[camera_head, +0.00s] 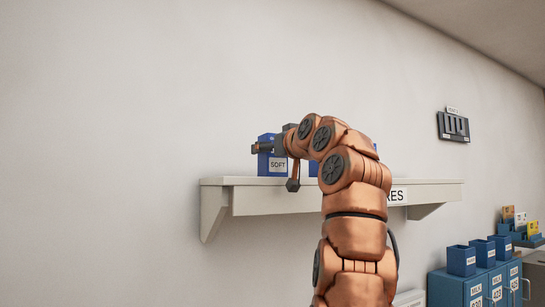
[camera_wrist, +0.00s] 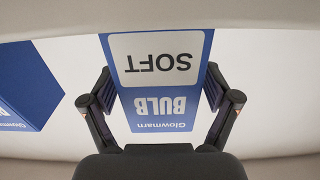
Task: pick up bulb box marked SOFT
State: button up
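The bulb box marked SOFT (camera_wrist: 155,58) is blue with a white label and appears upside down in the wrist view. In the head view the box (camera_head: 278,164) stands upright at the left part of the wall shelf (camera_head: 275,201), partly covered by my arm. My gripper (camera_wrist: 160,92) is open, with one finger at each side of the box. I see no clear grip, and cannot tell whether either pad touches it. My gripper also shows in the head view (camera_head: 275,166), in front of the box.
Another blue box (camera_wrist: 25,85) stands beside it, at the left in the wrist view. My arm hides much of the shelf's middle. Blue bins (camera_head: 461,260) and cabinets stand at the lower right. A dark panel (camera_head: 453,126) hangs on the right wall. The wall left of the shelf is clear.

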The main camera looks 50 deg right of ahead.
jog(key=c, duration=1.1)
jog(key=shift+r, duration=0.1)
